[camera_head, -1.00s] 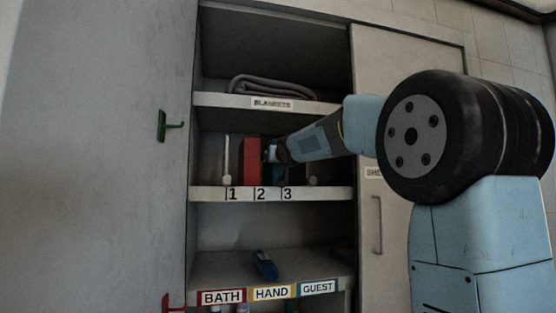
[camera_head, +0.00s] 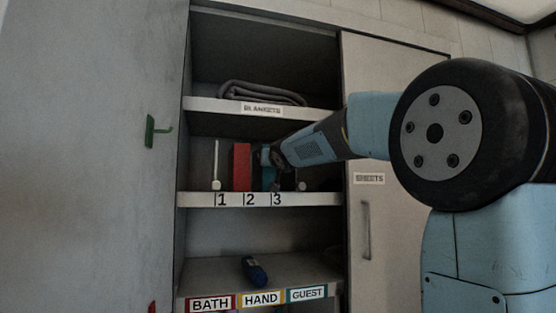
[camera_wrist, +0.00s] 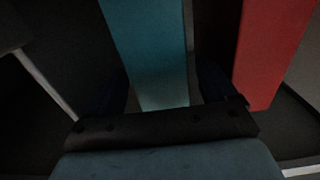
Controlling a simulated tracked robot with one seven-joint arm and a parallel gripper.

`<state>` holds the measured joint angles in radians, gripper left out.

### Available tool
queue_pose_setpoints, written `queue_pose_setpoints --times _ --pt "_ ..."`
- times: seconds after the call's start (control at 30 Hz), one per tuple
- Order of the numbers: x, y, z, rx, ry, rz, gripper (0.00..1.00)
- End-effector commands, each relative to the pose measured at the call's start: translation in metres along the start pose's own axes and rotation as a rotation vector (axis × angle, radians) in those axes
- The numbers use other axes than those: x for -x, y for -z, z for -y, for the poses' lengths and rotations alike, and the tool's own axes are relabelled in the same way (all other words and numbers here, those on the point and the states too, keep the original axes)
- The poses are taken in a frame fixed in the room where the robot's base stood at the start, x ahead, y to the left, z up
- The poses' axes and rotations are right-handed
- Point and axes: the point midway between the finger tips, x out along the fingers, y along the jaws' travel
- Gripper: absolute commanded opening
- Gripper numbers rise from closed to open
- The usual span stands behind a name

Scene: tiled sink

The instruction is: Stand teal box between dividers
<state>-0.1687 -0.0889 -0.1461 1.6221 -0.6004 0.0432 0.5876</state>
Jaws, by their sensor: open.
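The teal box (camera_head: 268,178) stands on the numbered shelf between labels 2 and 3, partly hidden by my gripper. In the wrist view the teal box (camera_wrist: 148,55) stands upright between my two dark fingers. My gripper (camera_wrist: 162,92) is open around it; a gap shows on its right side. In the head view my gripper (camera_head: 266,157) reaches in from the right. A red box (camera_head: 242,166) stands just left of it. A thin pale divider (camera_head: 216,165) stands near label 1. Another pale post end (camera_head: 301,185) shows right of label 3.
The red box (camera_wrist: 275,50) is close beside my right finger in the wrist view. A folded blanket (camera_head: 260,93) lies on the shelf above. A blue object (camera_head: 254,270) lies on the shelf below. A closed cabinet door (camera_head: 392,200) stands to the right.

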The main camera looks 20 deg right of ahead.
Motion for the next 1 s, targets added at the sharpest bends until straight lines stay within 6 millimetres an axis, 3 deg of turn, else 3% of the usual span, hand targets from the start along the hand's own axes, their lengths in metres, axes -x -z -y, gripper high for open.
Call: queue_pose_setpoints --times 0.53,1.0 --pt "0.073 0.000 0.001 0.000 0.001 -0.001 0.85" --pt "0.087 -0.004 0.000 -0.001 -0.003 0.009 0.85"
